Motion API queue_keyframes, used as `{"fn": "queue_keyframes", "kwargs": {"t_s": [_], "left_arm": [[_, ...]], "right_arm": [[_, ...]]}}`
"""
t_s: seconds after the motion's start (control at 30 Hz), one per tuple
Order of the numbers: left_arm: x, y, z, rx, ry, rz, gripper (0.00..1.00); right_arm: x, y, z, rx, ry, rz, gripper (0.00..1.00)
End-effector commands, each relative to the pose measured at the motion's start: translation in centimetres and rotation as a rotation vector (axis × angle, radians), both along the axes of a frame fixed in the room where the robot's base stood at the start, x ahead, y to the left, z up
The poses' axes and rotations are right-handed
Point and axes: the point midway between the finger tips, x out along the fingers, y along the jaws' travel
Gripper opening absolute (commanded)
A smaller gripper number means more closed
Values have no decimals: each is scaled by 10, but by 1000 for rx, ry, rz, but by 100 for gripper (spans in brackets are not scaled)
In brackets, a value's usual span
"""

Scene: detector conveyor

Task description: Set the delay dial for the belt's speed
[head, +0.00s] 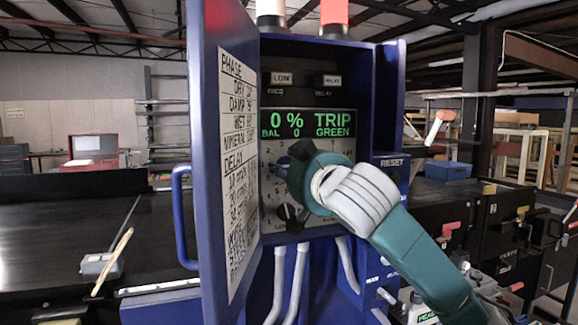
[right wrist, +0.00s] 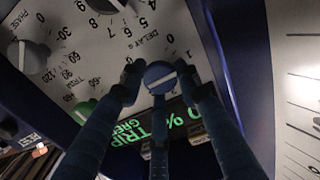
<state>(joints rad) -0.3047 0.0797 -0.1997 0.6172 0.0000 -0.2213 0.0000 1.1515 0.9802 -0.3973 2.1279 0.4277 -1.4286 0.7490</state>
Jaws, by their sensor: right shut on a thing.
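The delay dial (right wrist: 160,76) is a round blue-grey knob with a white pointer line, under the word DELAY in the right wrist view. My right gripper (right wrist: 160,80) is shut on it, with fingers on both sides. The pointer lies slightly tilted across the knob; I cannot tell its exact number. In the head view my right gripper (head: 284,165) reaches into the open blue cabinet (head: 394,110) and hides this dial. The display (head: 307,124) reads 0 % TRIP, BAL 0, GREEN. The door's chart (head: 238,160) lists PHASE and DELAY settings; its delay figures are too small to read surely. My left gripper is not in view.
The phase dial (right wrist: 28,57) sits beside the delay dial. Another dial (head: 290,214) shows below my gripper in the head view. The open cabinet door (head: 208,200) with its handle stands close on the left. A dark belt (head: 60,235) runs left of the cabinet.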

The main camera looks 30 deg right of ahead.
Motion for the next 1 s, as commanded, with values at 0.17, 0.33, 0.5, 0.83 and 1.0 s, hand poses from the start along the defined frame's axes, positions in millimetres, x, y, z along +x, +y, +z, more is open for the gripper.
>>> {"fn": "queue_keyframes", "kwargs": {"t_s": [0.17,0.33,0.5,0.83,1.0], "left_arm": [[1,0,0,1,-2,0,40],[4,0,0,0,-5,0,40],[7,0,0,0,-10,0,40],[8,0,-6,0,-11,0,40],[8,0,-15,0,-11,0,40]], "right_arm": [[-1,0,4,2,-11,0,6],[-1,0,5,6,-14,0,6],[-2,-1,6,14,-18,0,6],[-2,-1,6,84,-39,-1,6],[-2,-1,5,196,-67,1,6]]}}
